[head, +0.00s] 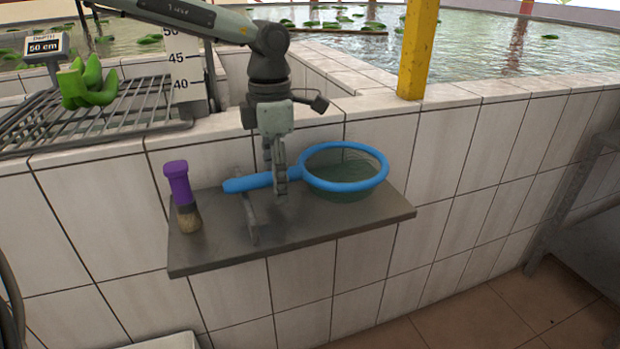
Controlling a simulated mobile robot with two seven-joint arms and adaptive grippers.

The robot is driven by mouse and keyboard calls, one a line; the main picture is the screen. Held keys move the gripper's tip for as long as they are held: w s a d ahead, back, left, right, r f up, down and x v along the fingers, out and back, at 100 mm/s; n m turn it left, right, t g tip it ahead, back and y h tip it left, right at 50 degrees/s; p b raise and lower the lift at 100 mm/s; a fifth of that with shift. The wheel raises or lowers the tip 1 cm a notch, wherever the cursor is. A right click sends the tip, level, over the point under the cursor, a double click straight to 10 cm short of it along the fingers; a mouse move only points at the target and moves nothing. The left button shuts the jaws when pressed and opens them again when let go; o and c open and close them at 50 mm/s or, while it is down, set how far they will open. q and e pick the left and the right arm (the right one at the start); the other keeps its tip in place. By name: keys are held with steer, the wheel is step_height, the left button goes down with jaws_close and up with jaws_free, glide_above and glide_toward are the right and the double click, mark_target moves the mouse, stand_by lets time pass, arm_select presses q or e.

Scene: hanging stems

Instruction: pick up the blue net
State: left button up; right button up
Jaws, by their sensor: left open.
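The blue net (343,168) lies on a grey metal shelf (310,232) fixed to the tiled wall. It has a round blue hoop with a dark mesh at the right and a thick blue handle (245,183) pointing left. My left gripper (280,190) points down at the handle, close to where it meets the hoop. Its fingers overlap the handle in the picture and are open. I cannot tell whether they touch it. My right gripper is not in view.
A yellow post (417,50) rises behind the net from the pool's edge. Green items (88,84) lie on a rack at the upper left.

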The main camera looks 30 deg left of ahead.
arm_select(q)
steer(key=shift+c, duration=0.3)
jaws_close()
steer(key=shift+r, duration=0.1)
